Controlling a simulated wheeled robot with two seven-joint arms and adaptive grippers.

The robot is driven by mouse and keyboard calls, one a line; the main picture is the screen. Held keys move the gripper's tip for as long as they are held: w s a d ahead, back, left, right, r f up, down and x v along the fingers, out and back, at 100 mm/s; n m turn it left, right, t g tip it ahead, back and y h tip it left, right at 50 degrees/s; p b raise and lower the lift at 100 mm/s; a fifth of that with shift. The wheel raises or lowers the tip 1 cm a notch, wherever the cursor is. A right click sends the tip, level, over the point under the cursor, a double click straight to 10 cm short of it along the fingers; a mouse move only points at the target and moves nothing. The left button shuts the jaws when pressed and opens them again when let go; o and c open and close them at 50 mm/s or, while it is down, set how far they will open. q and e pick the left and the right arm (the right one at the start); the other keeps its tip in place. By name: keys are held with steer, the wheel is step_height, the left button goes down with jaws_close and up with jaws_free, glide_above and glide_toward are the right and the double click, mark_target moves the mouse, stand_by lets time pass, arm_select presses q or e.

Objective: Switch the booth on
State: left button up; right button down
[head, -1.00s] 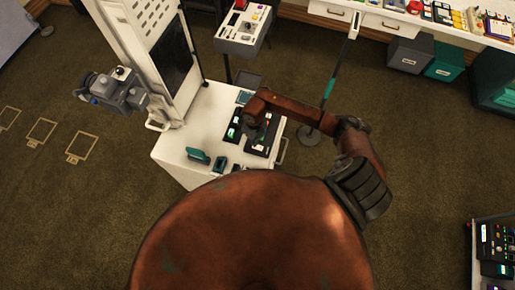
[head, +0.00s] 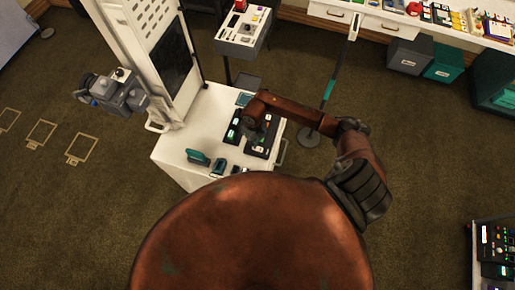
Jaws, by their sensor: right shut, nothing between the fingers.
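The booth is a white cart (head: 182,152) with a tall white panel (head: 150,22) that carries a dark screen (head: 176,58). On the cart top, dark units with small green and white marks (head: 232,134) lie near the right edge. My right gripper (head: 253,139) is shut and empty, low over or at these dark units; it partly hides them. I cannot tell whether it touches anything. No switch can be made out clearly. My left gripper is not in view.
Teal items (head: 197,157) lie on the cart's front part. A grey camera-like device (head: 115,92) sticks out left of the panel.

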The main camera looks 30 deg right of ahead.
steer(key=shift+f+b, duration=0.9)
steer(key=shift+f, duration=0.25)
stand_by(0.9)
steer(key=shift+r, duration=0.15)
steer(key=shift+r+p, duration=2.45)
steer(key=shift+r, duration=1)
